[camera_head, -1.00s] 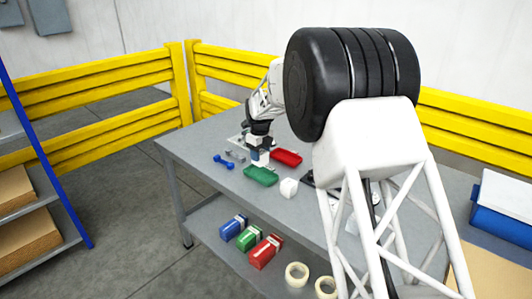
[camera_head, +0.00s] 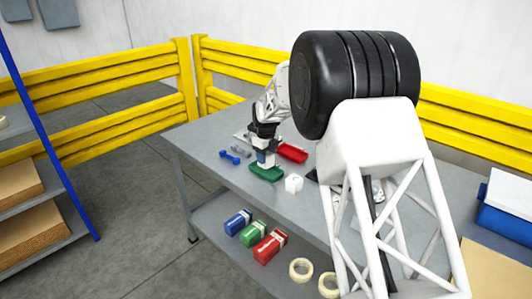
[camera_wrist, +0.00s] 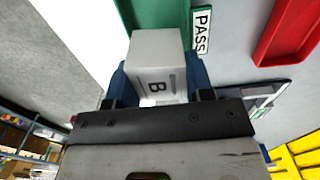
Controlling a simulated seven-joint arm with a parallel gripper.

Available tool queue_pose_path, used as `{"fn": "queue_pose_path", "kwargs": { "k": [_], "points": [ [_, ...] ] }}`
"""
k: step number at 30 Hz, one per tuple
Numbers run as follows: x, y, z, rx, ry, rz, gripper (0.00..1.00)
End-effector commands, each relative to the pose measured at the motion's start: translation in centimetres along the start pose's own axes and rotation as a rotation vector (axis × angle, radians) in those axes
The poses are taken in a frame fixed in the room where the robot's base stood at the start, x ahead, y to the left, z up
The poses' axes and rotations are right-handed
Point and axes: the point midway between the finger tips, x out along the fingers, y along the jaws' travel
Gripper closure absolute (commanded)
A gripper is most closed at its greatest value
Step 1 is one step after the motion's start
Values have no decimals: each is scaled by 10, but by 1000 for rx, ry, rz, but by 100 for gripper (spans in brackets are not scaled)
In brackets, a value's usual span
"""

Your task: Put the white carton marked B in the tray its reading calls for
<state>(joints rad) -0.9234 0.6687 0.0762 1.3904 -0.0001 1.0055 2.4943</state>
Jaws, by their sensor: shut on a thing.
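My gripper (camera_wrist: 157,78) is shut on the white carton marked B (camera_wrist: 153,50), with a blue finger on each side of it. In the head view my gripper (camera_head: 265,153) holds the carton over or at the green tray (camera_head: 267,174); I cannot tell whether they touch. In the wrist view the far end of the carton overlaps the green tray (camera_wrist: 145,14). A label reading PASS (camera_wrist: 201,30) lies beside that tray. The red tray (camera_head: 293,153) is to the right, and also shows in the wrist view (camera_wrist: 290,35). Any reading is not legible.
Another white carton (camera_head: 293,184) stands on the grey table just right of the green tray. Blue, green and red boxes (camera_head: 270,247) and tape rolls (camera_head: 301,270) are on the lower shelf.

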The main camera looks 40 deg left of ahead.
Motion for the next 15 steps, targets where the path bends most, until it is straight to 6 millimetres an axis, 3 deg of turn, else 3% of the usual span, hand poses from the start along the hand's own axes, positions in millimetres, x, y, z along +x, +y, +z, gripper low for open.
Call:
{"fn": "queue_pose_path", "kwargs": {
  "k": [15],
  "points": [
    [26,0,0,0,0,0,78]
  ]
}}
